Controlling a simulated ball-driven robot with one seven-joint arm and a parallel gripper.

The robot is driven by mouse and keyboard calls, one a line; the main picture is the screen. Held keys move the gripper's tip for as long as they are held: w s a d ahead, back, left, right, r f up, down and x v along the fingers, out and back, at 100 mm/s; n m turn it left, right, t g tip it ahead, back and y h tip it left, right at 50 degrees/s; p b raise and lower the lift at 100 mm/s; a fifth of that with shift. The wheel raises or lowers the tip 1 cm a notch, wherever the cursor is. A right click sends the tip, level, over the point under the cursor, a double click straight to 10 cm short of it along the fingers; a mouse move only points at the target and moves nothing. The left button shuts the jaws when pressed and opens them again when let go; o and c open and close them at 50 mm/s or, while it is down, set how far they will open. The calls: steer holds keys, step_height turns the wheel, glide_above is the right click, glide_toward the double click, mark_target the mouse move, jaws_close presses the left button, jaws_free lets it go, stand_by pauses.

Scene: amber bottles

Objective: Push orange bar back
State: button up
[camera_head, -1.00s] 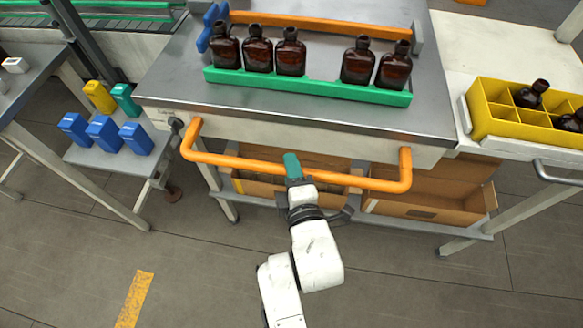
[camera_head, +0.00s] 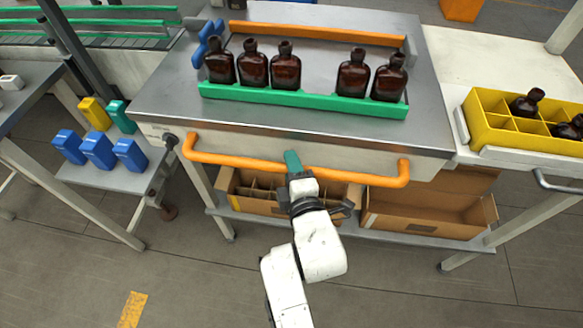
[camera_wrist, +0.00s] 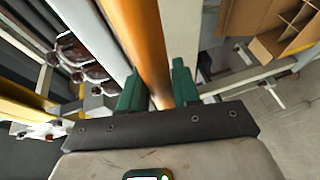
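The orange bar (camera_head: 235,160) is a long handle along the front of the metal-topped table. It sits close to the table's front panel, its bent ends reaching in toward the panel. My gripper (camera_wrist: 160,92) has its two green fingers on either side of the bar (camera_wrist: 142,35), seemingly touching it, so it looks shut on it. The other finger is hidden there.
Several amber bottles (camera_head: 286,68) stand behind a green rail (camera_head: 300,98) on the table top (camera_head: 160,90). A second orange rail (camera_head: 315,33) lies behind them. Cardboard boxes (camera_head: 420,215) stand on the shelf below. A yellow crate (camera_head: 475,120) is at right. Floor in front is clear.

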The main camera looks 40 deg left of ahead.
steer(key=o, duration=0.3)
steer(key=shift+w, duration=0.15)
steer(key=shift+o, duration=0.2)
steer(key=b+v, duration=0.1)
steer(key=v, duration=0.9)
steer(key=shift+s+d, duration=0.2)
steer(key=shift+d, duration=0.05)
steer(key=shift+r, duration=0.1)
steer(key=w+d+f+m+g+h, duration=0.1)
steer(key=d+f+m+h, duration=0.4)
steer(key=d, duration=0.6)
steer(key=w+d+f+m+g+h, duration=0.1)
steer(key=d+f+m+h, duration=0.2)
steer(key=d+f+m, duration=0.6)
steer(key=s+d+m+g+h, duration=0.2)
steer(key=s+d+m, duration=0.5)
steer(key=d, duration=0.5)
steer(key=s+d+f+m+g+h, duration=0.1)
steer(key=s+d+m+g+h, duration=0.2)
steer(key=s+d+m, duration=0.4)
steer(key=s+d+g, duration=0.1)
steer(key=s+d, duration=0.2)
steer(key=d, duration=0.2)
steer(key=shift+d+f, duration=0.15)
steer(key=shift+f, duration=0.2)
